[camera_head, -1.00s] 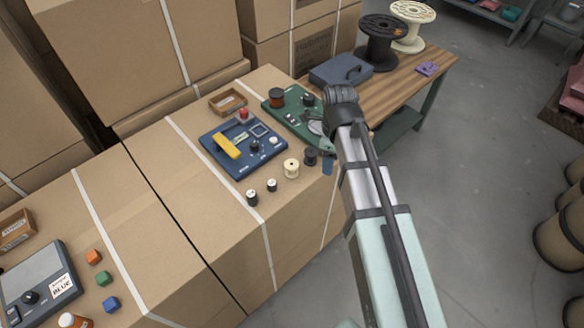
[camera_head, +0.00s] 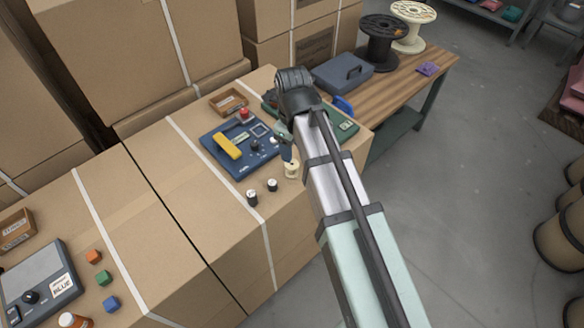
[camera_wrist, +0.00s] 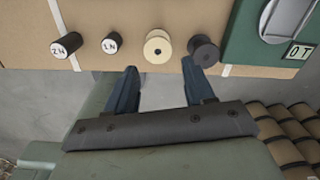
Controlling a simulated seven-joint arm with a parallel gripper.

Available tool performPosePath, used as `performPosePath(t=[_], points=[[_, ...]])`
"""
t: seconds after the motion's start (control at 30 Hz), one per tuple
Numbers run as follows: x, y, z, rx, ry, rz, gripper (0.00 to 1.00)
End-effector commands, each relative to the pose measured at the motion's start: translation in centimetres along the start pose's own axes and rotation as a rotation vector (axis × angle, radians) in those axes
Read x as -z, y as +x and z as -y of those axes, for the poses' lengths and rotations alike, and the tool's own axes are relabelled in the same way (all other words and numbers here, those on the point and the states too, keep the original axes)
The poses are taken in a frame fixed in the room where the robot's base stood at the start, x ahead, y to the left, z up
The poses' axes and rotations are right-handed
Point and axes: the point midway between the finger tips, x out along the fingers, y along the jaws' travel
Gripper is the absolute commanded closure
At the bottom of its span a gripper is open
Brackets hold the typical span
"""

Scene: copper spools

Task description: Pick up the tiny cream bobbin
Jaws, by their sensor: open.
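The tiny cream bobbin (camera_head: 291,169) stands on the cardboard box near its front edge. In the wrist view the cream bobbin (camera_wrist: 158,48) lies beyond my gripper's fingertips, roughly between their lines. My gripper (camera_wrist: 159,66) is open and empty, its two dark blue fingers apart. In the head view my gripper (camera_head: 287,158) is seen right by the bobbin, and my arm hides part of the area. A dark spool (camera_wrist: 203,50) stands just right of the cream bobbin, close to the right finger.
Two small black-and-white cylinders, marked 2N (camera_wrist: 68,45) and 1N (camera_wrist: 112,43), stand left of the bobbin. A blue panel (camera_head: 240,145) and a green board (camera_wrist: 277,35) lie nearby. The box edge drops to the floor.

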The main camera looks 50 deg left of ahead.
Motion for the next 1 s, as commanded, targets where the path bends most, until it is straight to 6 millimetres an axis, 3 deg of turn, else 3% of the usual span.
performPosePath(t=[0.2,0.57,1.0], points=[[0.0,2.3,0.0,0.0,0.0,0.0,0.47],[0.1,3.7,-0.1,-0.001,-0.001,-0.001,0.47],[0.1,7.9,-0.3,0.0,-0.001,0.0,0.47]])
